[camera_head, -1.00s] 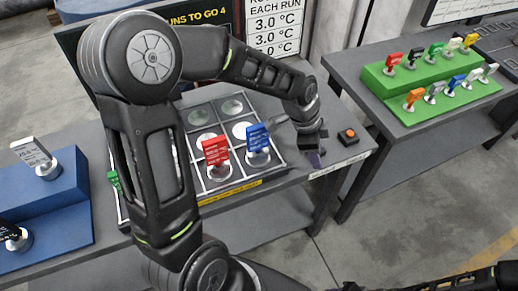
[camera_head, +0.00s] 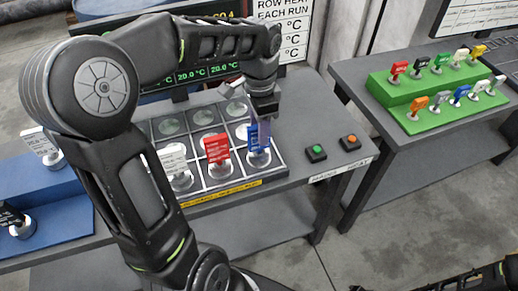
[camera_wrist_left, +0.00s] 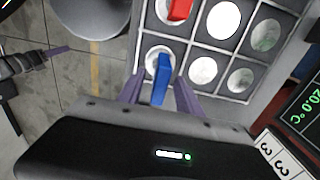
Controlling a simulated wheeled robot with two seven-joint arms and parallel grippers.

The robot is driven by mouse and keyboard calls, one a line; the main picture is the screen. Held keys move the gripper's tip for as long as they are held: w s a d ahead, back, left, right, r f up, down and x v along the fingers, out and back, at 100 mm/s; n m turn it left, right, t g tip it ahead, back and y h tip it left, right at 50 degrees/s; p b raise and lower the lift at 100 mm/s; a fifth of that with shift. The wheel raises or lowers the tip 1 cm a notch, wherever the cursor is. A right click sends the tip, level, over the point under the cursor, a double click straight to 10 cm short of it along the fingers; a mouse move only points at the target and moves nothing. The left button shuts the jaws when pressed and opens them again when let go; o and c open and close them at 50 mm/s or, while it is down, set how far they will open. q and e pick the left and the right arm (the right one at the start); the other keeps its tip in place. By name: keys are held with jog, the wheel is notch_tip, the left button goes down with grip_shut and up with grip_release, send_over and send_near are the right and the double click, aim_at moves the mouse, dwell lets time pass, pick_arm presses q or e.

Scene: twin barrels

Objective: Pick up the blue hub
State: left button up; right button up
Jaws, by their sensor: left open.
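The blue hub (camera_head: 258,140), a blue tag on a round metal base, stands upright in the front right cell of the gridded tray (camera_head: 236,186). My left gripper (camera_head: 262,128) is over it, pointing down, partly hiding the tag. In the left wrist view the blue hub (camera_wrist_left: 161,80) is between the two spread purple fingers (camera_wrist_left: 158,95), with a gap visible on each side. The left gripper is open. Part of my right gripper (camera_wrist_left: 55,51) shows at the left edge of the wrist view; its opening is unclear.
A red hub (camera_head: 217,150) and a white hub (camera_head: 174,161) stand left of the blue one. Green (camera_head: 316,152) and orange (camera_head: 350,141) buttons sit to the right. A green stepped stand (camera_head: 440,112) holds several coloured hubs, and a blue stand (camera_head: 50,205) is at left.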

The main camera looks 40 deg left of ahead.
aim_at(258, 155)
pick_arm(q)
jog(key=shift+f, duration=0.7)
jog(key=shift+f+p, duration=0.7)
jog(key=shift+f, duration=1.9)
grip_shut()
